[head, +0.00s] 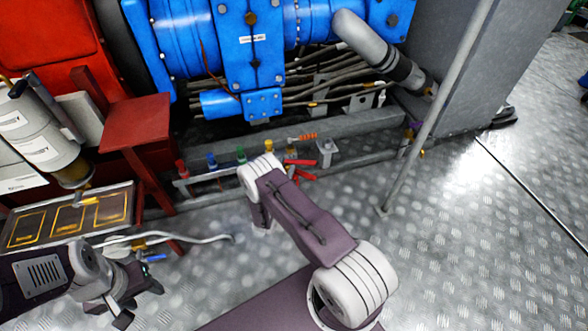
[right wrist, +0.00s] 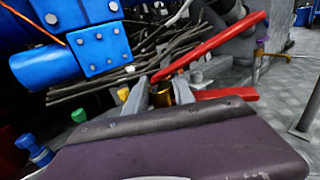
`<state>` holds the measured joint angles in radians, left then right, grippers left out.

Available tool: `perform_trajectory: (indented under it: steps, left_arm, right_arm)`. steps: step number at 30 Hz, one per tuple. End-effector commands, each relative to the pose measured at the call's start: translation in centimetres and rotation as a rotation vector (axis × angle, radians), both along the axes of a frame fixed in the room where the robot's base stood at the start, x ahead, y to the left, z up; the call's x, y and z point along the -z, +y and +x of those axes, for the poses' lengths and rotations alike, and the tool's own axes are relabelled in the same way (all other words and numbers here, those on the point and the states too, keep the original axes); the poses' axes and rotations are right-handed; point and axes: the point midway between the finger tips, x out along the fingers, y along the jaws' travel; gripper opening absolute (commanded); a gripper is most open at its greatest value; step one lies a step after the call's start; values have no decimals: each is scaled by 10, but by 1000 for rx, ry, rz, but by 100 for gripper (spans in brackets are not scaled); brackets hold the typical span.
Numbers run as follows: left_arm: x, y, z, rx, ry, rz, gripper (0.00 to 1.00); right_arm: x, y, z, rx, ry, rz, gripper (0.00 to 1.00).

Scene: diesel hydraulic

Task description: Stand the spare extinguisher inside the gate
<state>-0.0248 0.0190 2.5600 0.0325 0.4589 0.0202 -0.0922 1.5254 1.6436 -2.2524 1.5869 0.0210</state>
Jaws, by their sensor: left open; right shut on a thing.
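In the right wrist view my right gripper (right wrist: 162,95) is shut on a brass piece between its two grey fingers. Two red levers (right wrist: 215,46) reach right from it, one slanting up and one nearly level, like an extinguisher's valve head. The levers also show in the head view (head: 303,177). No extinguisher body shows; my right arm covers the area below. My left gripper (head: 137,300) is open and empty at the lower left, near the floor. I cannot make out a gate for certain; a slanting grey post (head: 437,105) stands on the floor at the right.
A blue engine (head: 215,40) with black cables fills the back. Coloured valves, one blue (head: 212,160), line the rail before it. A red stand (head: 137,120) and a tray with yellow-edged panels (head: 70,220) are at left. The tread-plate floor (head: 480,240) at right is clear.

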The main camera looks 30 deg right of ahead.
Motion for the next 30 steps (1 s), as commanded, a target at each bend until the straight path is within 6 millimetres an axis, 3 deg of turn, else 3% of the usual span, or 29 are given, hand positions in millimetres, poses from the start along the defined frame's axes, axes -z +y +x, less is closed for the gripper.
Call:
perform_trajectory:
  steps: [5, 12, 23, 24, 25, 30]
  left_arm:
    - [4, 0, 0, 0, 0, 0, 48]
    - [33, 0, 0, 0, 0, 0, 48]
    - [33, 0, 0, 0, 0, 0, 48]
    - [32, 0, 0, 0, 0, 0, 48]
    - [32, 0, 0, 0, 0, 0, 48]
    - [32, 0, 0, 0, 0, 0, 48]
  right_arm:
    - [0, 0, 2, 0, -11, -4, 0]
    - [37, 0, 1, 0, -11, -5, 0]
    - [37, 0, 2, -1, -11, -4, 0]
    - [41, 0, 0, -1, -1, 1, 41]
    - [41, 0, 0, 0, -1, 1, 49]
    - [40, 0, 0, 0, -1, 1, 52]
